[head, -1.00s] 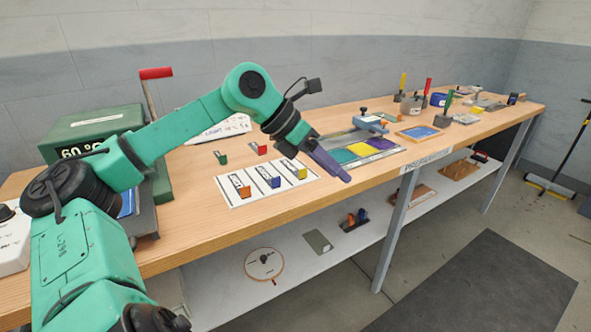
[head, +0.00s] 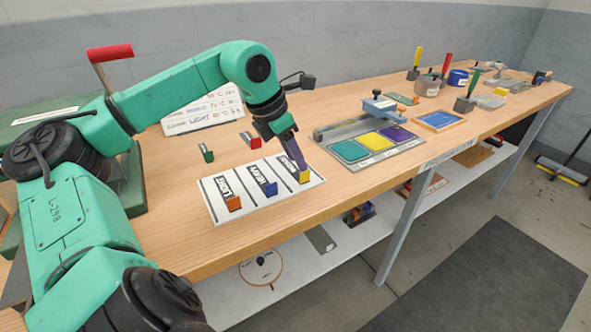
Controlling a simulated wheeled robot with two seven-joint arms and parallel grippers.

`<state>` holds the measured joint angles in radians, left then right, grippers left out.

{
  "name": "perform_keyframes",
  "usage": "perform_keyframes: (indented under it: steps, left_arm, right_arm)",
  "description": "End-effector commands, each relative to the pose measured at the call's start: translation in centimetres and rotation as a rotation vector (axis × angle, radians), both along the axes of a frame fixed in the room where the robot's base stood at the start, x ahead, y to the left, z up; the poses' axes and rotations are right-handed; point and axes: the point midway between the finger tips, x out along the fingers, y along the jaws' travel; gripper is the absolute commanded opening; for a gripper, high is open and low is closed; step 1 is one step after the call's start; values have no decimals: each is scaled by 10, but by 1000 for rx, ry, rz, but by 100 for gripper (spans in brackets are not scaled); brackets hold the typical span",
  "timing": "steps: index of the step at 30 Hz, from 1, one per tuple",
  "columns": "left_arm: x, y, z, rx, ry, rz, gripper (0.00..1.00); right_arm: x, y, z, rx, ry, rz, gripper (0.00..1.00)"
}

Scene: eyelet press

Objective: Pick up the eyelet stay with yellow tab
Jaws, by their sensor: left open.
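The eyelet stay with the yellow tab (head: 305,177) lies in the right-hand lane of the white card (head: 219,214) on the bench. Its yellow tab shows at the card's front right corner. My left gripper (head: 300,166) points down right over this stay, its fingers at or just above the yellow tab and hiding part of it. It is open. I cannot tell whether the fingers touch the stay. Stays with an orange tab (head: 233,203) and a blue tab (head: 270,188) lie in the other lanes. My right gripper is not in view.
Stays with green (head: 208,156) and red (head: 254,142) tabs lie behind the card. A grey tray (head: 348,166) with teal, yellow and purple panels stands to the right. A whiteboard (head: 200,108) stands behind. The bench front of the card is clear.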

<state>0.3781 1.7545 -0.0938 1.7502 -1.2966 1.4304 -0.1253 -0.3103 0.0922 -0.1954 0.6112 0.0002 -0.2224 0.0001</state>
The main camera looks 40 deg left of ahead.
Motion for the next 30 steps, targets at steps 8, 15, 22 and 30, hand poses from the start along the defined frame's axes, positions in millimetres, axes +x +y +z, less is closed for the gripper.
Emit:
perform_keyframes:
  steps: [8, 15, 22, 30]
  left_arm:
    - [19, -7, -37, -3, 3, -3, 41]
    - [20, -7, -43, -1, 0, -2, 30]
    - [20, -7, -43, -1, 0, -2, 0]
    - [20, -7, -39, -1, 0, -2, 0]
  right_arm:
    - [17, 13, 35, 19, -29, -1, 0]
    - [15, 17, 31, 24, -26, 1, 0]
    - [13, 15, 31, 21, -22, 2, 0]
    - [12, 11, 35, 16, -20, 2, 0]
